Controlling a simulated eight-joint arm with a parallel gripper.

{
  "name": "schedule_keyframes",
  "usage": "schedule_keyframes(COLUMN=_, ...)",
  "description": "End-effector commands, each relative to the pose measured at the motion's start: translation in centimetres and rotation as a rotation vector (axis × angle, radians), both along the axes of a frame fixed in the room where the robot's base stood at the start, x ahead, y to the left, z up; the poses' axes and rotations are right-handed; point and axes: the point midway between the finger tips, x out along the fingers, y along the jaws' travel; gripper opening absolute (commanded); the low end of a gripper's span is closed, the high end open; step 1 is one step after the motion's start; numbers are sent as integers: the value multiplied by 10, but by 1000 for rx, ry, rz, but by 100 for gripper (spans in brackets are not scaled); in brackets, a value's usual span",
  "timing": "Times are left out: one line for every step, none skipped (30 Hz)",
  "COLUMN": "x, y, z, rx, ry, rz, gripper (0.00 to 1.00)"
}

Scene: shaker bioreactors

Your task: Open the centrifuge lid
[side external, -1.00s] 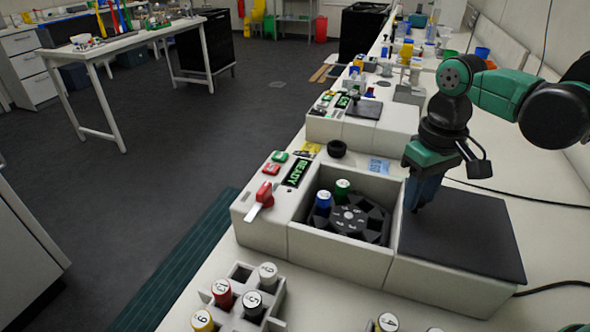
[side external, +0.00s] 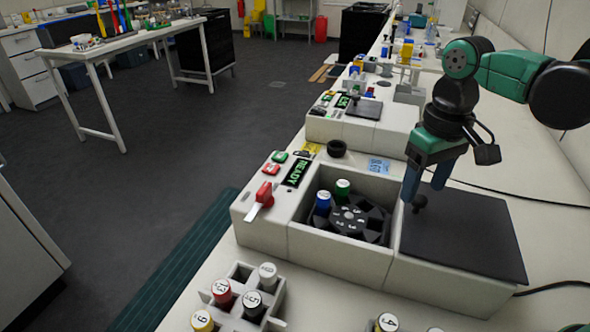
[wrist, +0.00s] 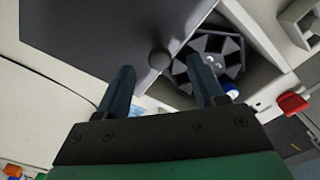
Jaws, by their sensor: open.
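The centrifuge (side external: 335,245) is a white box with its chamber uncovered. Inside is a dark rotor (side external: 352,222), also in the wrist view (wrist: 232,55), holding a blue-capped tube (side external: 323,199) and a green-capped tube (side external: 342,187). The dark flat lid (side external: 465,235) lies to the right of the chamber, clear of the opening. Its black knob (side external: 420,203) stands near the edge by the chamber; it also shows in the wrist view (wrist: 159,59). My gripper (side external: 423,194) is open, its fingers apart around or just above the knob, seemingly not touching it.
The centrifuge panel has a lit READY display (side external: 297,172), red and green buttons and a red-handled switch (side external: 265,194). A rack (side external: 240,290) with capped tubes stands in front. A black ring (side external: 337,148) and another machine (side external: 362,122) sit behind.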

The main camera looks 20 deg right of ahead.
Motion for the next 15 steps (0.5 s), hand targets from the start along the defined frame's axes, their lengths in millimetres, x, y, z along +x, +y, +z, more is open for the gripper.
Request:
schedule_keyframes(x=0, y=0, z=7, rx=0, ry=0, rz=0, gripper=62)
schedule_keyframes(x=-1, y=0, z=11, rx=0, ry=0, rz=0, gripper=62)
schedule_keyframes(x=0, y=0, z=16, rx=0, ry=0, rz=0, gripper=62)
schedule_keyframes(x=0, y=0, z=19, rx=0, ry=0, rz=0, gripper=62)
schedule_keyframes(x=0, y=0, z=23, rx=0, ry=0, rz=0, gripper=62)
schedule_keyframes(x=0, y=0, z=27, rx=0, ry=0, rz=0, gripper=62)
schedule_keyframes(x=0, y=0, z=29, rx=0, ry=0, rz=0, gripper=62)
schedule_keyframes(x=0, y=0, z=32, rx=0, ry=0, rz=0, gripper=62)
schedule_keyframes(x=0, y=0, z=34, rx=0, ry=0, rz=0, gripper=62)
schedule_keyframes(x=0, y=0, z=35, rx=0, ry=0, rz=0, gripper=62)
schedule_keyframes(x=0, y=0, z=36, rx=0, ry=0, rz=0, gripper=62)
schedule_keyframes(x=-1, y=0, z=37, rx=0, ry=0, rz=0, gripper=62)
schedule_keyframes(x=-1, y=0, z=38, rx=0, ry=0, rz=0, gripper=62)
schedule_keyframes(x=-1, y=0, z=38, rx=0, ry=0, rz=0, gripper=62)
schedule_keyframes(x=0, y=0, z=38, rx=0, ry=0, rz=0, gripper=62)
